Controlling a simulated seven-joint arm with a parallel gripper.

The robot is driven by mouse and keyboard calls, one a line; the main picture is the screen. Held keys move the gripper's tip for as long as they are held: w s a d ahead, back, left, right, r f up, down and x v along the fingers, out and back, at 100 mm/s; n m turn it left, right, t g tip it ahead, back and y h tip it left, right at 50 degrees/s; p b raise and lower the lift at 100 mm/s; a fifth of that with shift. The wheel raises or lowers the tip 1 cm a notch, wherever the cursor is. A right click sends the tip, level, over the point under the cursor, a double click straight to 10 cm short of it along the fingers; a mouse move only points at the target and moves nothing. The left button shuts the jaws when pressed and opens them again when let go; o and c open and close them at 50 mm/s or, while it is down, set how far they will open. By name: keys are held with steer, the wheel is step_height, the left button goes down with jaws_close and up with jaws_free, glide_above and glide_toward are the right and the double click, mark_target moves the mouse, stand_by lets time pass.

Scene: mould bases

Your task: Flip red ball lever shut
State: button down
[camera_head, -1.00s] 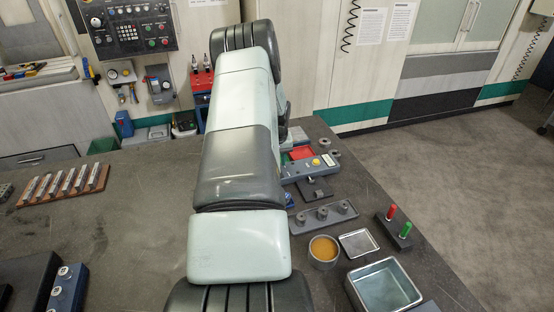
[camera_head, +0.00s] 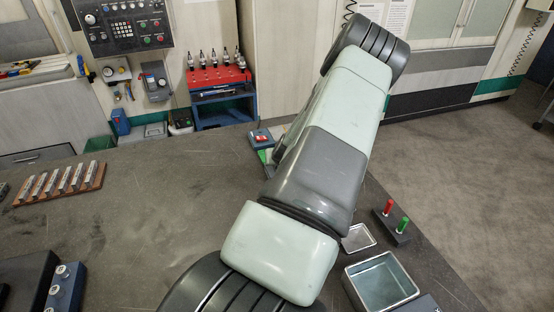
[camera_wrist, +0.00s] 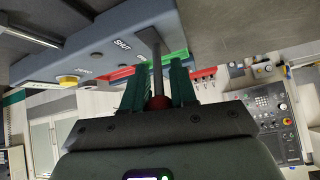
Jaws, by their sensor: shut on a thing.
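In the wrist view, a grey-blue panel (camera_wrist: 105,45) fills the upper left, with the word SHUT and a second, hard-to-read label beside a metal lever (camera_wrist: 156,62). The lever ends in a red ball (camera_wrist: 158,102). My gripper (camera_wrist: 159,82), with dark green fingers, is shut on the red ball, one finger on each side of it. Part of the ball is hidden by the fingers and gripper body. In the head view, my arm hides the gripper, the lever and the panel.
A yellow button (camera_wrist: 68,81) is on the same panel. In the head view, a block with red and green pegs (camera_head: 392,225), a small tray (camera_head: 357,238) and a metal bin (camera_head: 381,283) stand right of my arm.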

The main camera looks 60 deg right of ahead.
steer(key=shift+s+a+f, duration=0.15)
steer(key=shift+a+f, duration=0.15)
steer(key=c, duration=1)
jaws_free()
steer(key=shift+d+r, duration=0.1)
steer(key=shift+r, duration=0.2)
steer(key=v, duration=1)
steer(key=shift+s+a+r, duration=0.1)
steer(key=shift+s+a, duration=0.05)
steer(key=shift+a, duration=0.1)
